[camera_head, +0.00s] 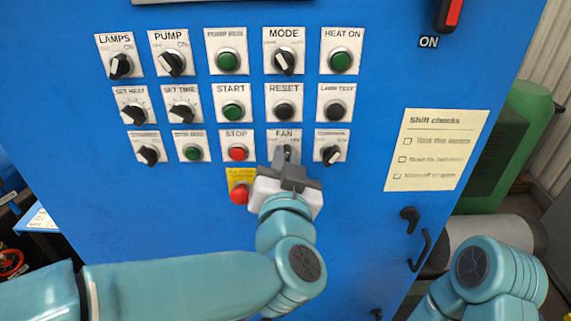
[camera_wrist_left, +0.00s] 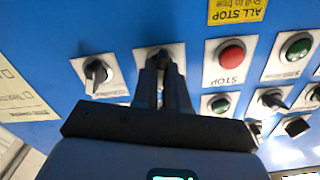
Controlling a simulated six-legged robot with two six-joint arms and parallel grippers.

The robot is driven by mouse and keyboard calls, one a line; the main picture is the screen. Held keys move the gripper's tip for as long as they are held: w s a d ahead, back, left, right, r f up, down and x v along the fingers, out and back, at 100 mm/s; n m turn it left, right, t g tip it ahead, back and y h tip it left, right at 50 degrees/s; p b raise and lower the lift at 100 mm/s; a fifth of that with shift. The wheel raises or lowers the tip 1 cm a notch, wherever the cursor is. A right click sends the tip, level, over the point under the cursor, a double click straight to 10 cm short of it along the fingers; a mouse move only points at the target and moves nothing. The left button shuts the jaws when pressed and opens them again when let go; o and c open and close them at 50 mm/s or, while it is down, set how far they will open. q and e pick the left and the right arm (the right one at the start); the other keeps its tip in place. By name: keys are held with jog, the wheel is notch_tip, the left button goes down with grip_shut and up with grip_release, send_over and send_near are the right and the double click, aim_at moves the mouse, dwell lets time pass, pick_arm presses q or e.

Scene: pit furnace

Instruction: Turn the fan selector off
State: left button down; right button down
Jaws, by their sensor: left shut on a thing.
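The fan selector (camera_head: 284,135) is on the blue control panel, under the RESET button, on a white plate labelled FAN. My left gripper (camera_head: 288,160) is in front of this plate with its fingers shut on the selector's knob. In the left wrist view, the two dark fingers of the left gripper (camera_wrist_left: 163,78) close around the knob, and part of the white plate of the fan selector (camera_wrist_left: 144,54) shows beside them. The fingers hide most of the knob, so I cannot tell its setting. My right gripper is not in view.
The red STOP button (camera_head: 237,154) is left of the fan selector. Another black selector (camera_head: 331,155) is to its right. The red ALL STOP button (camera_head: 239,194) is close beside my left gripper. A black handle (camera_head: 417,250) juts out at the lower right of the panel.

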pick_arm(q)
jog(key=shift+a+n+b, duration=0.15)
jog(key=shift+n+b, duration=2.3)
jog(key=shift+n, duration=2.45)
jog(key=c, duration=1.2)
grip_release()
jog(key=shift+o, duration=0.2)
